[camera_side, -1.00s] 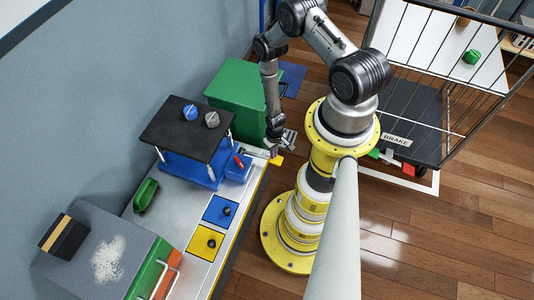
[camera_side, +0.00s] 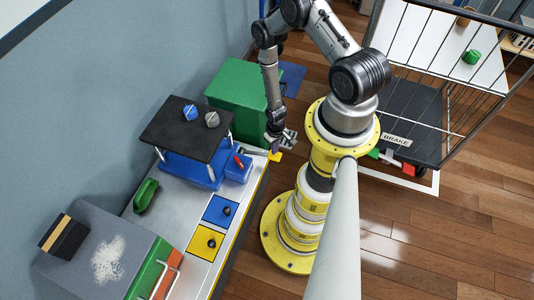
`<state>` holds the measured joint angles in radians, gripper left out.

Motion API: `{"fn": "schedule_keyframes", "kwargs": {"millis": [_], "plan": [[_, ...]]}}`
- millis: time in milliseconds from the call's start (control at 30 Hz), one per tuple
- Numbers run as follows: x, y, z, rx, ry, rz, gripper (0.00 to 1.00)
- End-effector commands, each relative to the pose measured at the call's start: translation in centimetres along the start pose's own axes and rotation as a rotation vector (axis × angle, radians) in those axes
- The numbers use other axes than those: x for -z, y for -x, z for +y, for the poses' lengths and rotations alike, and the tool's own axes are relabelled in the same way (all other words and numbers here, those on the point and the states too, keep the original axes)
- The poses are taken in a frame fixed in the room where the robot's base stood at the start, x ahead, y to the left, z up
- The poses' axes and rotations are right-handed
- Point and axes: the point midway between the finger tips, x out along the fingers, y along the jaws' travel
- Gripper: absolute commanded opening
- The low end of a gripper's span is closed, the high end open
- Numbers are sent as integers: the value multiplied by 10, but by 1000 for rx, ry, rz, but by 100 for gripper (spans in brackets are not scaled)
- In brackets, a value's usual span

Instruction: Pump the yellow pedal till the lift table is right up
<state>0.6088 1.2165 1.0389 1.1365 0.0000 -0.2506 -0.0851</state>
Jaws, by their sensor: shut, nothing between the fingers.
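The lift table has a black top (camera_side: 187,127) on thin light posts above a blue base (camera_side: 190,172). A blue knob and a grey knob stand on its top. The black top is raised clear of the base. The yellow pedal (camera_side: 275,156) sticks out to the right of the base, near the bench's edge. My gripper (camera_side: 279,148) is shut and empty, pointing down just at the pedal. It hides part of the pedal and its lever, and I cannot tell whether it touches.
A green box (camera_side: 236,92) stands behind the lift table. A green scoop-like thing (camera_side: 146,195), blue (camera_side: 221,211) and yellow (camera_side: 206,243) panels and a grey box (camera_side: 98,262) share the bench. A wire cart (camera_side: 415,115) stands right.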

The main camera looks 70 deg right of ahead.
Motion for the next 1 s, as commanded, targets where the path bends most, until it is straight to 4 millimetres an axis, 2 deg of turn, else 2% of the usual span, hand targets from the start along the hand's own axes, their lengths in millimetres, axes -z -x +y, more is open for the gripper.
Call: {"fn": "schedule_keyframes", "kwargs": {"millis": [233, 1000], "plan": [[-1, -5, 0, 0, 0, -2, 0], [4, -54, 0, -1, 1, 8, 0]]}}
